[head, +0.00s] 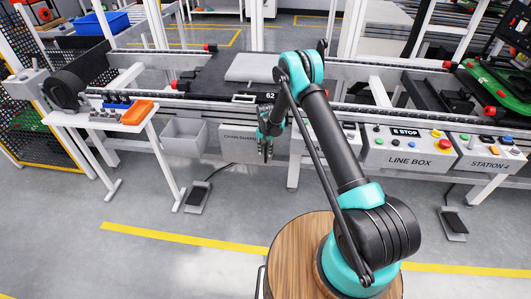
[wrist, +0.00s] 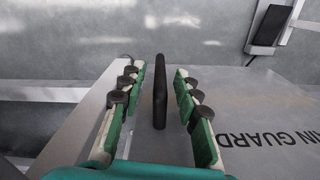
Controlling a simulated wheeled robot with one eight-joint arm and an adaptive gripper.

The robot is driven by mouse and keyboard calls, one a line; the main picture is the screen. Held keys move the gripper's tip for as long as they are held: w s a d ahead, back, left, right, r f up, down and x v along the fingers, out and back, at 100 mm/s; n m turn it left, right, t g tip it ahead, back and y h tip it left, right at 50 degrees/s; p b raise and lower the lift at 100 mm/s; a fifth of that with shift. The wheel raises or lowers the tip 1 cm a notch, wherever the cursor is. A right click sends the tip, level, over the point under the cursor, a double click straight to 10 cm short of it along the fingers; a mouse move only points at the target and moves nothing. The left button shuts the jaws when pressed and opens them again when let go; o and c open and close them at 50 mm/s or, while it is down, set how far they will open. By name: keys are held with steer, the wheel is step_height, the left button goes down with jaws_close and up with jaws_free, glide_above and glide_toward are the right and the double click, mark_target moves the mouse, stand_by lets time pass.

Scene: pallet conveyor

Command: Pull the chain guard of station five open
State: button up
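The chain guard (head: 232,146) is a light grey panel lettered "CHAIN GUARD" on the front of the conveyor, below its rail. It also fills the lower right of the wrist view (wrist: 262,105), with part of the lettering showing. A black bar handle (wrist: 160,92) stands out from the panel. My gripper (wrist: 157,78) is open, with one green-backed finger on each side of the handle and a visible gap on both sides. In the head view, my gripper (head: 265,150) is in front of the guard's right part and hides the handle.
A white side table (head: 75,121) with an orange tray (head: 137,112) stands at left. A grey bin (head: 185,141) hangs left of the guard. The line box (head: 402,158) and station 4 box (head: 487,163) are at right. A foot pedal (head: 197,197) lies below; the floor in front is mostly clear.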

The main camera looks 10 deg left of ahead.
steer(key=shift+f, duration=0.35)
steer(key=shift+c, duration=0.3)
jaws_close()
